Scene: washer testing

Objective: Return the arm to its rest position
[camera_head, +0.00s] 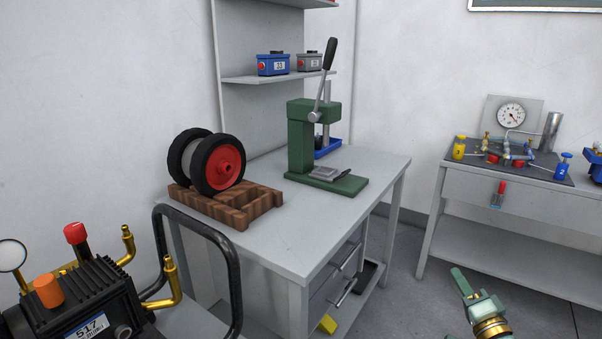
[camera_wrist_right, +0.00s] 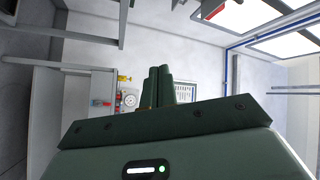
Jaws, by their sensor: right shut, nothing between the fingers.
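My right gripper (camera_head: 460,279) is at the lower right of the head view, green with a brass-coloured wrist. Its fingers are together and hold nothing. It is over the floor, to the right of the grey workbench and apart from it in the picture. In the right wrist view the closed green fingers (camera_wrist_right: 158,86) point away from the camera with nothing between them. My left gripper does not show.
The grey workbench (camera_head: 300,240) carries a green press (camera_head: 302,135) and a wooden block (camera_head: 240,208) with wheels. A second bench (camera_head: 520,194) with a gauge (camera_head: 511,115) stands right. A black device (camera_head: 85,295) and tubular frame (camera_head: 236,275) are front left. Floor shows between the benches.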

